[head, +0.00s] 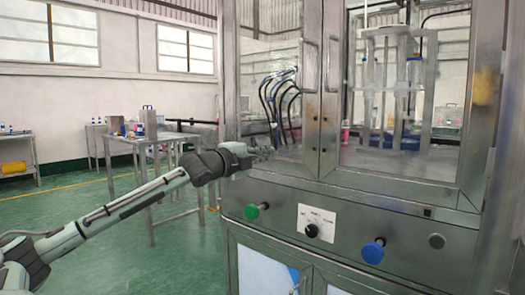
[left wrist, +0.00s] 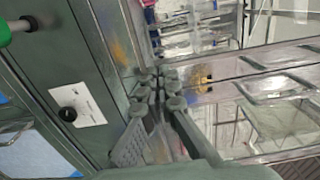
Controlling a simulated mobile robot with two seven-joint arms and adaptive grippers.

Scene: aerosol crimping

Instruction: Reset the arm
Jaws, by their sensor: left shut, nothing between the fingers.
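My left arm comes in from the left in the head view, reaching out nearly straight. Its gripper (head: 264,153) is at the front of the steel crimping cabinet (head: 400,205), by the lower left of its glass doors and above the green button (head: 256,211). I cannot tell whether it touches the cabinet. In the left wrist view the fingers (left wrist: 158,88) are together with nothing between them. My right gripper is not in view.
The cabinet front carries a black knob (head: 312,230) on a white label and a blue button (head: 373,251). Black hoses (head: 272,100) show behind the glass. Steel tables (head: 150,150) stand behind my arm. Green floor (head: 110,225) is open at the left.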

